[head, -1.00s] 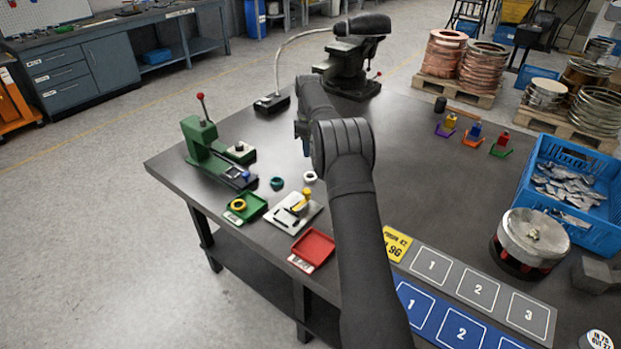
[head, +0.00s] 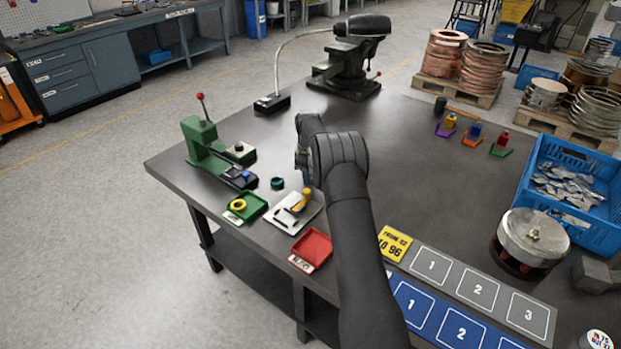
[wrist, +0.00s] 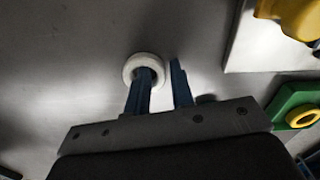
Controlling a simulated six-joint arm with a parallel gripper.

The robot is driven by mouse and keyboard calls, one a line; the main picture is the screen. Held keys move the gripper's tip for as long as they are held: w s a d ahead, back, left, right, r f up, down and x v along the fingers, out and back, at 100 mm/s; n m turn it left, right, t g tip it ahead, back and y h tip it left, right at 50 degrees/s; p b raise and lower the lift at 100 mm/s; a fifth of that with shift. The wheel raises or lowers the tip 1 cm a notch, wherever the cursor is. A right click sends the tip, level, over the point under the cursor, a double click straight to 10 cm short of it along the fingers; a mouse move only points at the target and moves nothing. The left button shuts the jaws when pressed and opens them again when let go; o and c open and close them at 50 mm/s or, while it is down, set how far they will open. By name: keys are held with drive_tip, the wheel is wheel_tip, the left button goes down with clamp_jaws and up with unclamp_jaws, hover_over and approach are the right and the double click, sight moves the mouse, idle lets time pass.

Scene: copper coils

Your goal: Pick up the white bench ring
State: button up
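The white bench ring (wrist: 128,70) lies flat on the dark bench in the wrist view. It is hidden behind my arm in the head view. My gripper (wrist: 159,67) is open, with its two blue fingers apart. The left finger overlaps the ring, its tip showing in line with the ring's hole; I cannot tell whether it is inside the hole or above it. The right finger is to the right of the ring, outside it. In the head view my gripper (head: 307,180) is low over the bench, just right of a teal ring (head: 277,183).
A white pad (head: 283,219) with a yellow-handled tool stands close by. A green tray (head: 260,205) holds a yellow ring (head: 238,205). A red tray (head: 328,243) is nearer the front edge. A green press (head: 197,150) stands left. The bench behind my gripper is clear.

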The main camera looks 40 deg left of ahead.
clamp_jaws()
drive_tip(key=shift+r, duration=0.1)
drive_tip(key=shift+r, duration=0.6)
drive_tip(key=r, duration=0.1)
drive_tip(key=d+r, duration=0.1)
drive_tip(key=r, duration=0.1)
drive_tip(key=shift+w+r, duration=0.2)
drive_tip(key=shift+r, duration=0.1)
drive_tip(key=w+d+r, duration=0.2)
drive_tip(key=d+r, duration=0.4)
drive_tip(key=d, duration=0.4)
drive_tip(key=shift+w+d, duration=0.15)
drive_tip(key=shift+w, duration=0.05)
